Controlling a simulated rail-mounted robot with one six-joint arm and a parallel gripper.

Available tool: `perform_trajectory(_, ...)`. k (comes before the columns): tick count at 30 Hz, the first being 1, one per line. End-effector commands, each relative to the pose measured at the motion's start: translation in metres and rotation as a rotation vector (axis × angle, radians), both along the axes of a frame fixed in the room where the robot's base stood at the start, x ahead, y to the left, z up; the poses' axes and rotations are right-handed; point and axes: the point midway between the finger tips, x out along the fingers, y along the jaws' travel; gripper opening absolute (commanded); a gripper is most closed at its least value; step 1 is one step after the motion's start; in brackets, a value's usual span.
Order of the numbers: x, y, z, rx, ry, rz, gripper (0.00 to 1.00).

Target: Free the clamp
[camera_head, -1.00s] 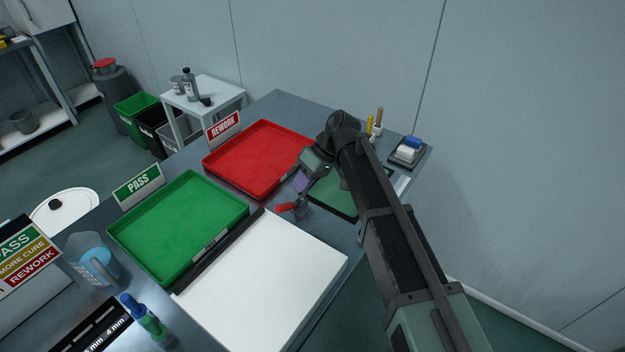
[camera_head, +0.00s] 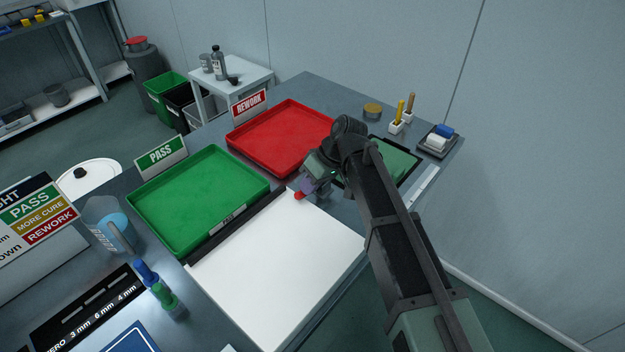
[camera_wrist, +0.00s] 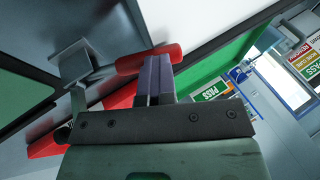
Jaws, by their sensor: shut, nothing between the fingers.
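The clamp's red handle (camera_wrist: 150,58) lies crosswise just past my fingertips in the wrist view, joined to a grey metal arm and bracket (camera_wrist: 72,62). In the head view only a small red end (camera_head: 299,195) shows, at the far corner of the white panel (camera_head: 280,260); my gripper hides most of the clamp. My gripper (camera_wrist: 154,70) has its two purple-grey fingers together, with nothing between them. The fingertips overlap the handle in the picture; I cannot tell whether they touch it. My gripper also shows in the head view (camera_head: 306,185).
A green PASS tray (camera_head: 198,200) and a red REWORK tray (camera_head: 280,135) lie beyond the panel. A green mat (camera_head: 395,160) lies behind my arm. Brush holders (camera_head: 400,125) and a small tray (camera_head: 437,142) stand at the far right. A black bar (camera_head: 235,225) edges the panel.

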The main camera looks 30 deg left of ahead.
Motion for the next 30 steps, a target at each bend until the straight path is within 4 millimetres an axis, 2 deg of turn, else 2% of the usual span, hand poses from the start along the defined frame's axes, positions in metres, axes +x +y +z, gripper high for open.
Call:
perform_trajectory(8,0.000,0.000,0.001,-0.003,-0.001,0.001,0.00)
perform_trajectory(11,0.002,-0.002,0.009,-0.002,0.000,0.000,0.00)
perform_trajectory(14,0.004,-0.008,0.027,-0.003,-0.001,-0.001,0.00)
perform_trajectory(24,0.030,-0.040,0.115,-0.002,0.000,-0.004,0.00)
perform_trajectory(27,0.035,-0.047,0.127,-0.002,-0.001,-0.003,0.00)
perform_trajectory(30,0.038,-0.050,0.129,-0.002,-0.001,-0.003,0.00)
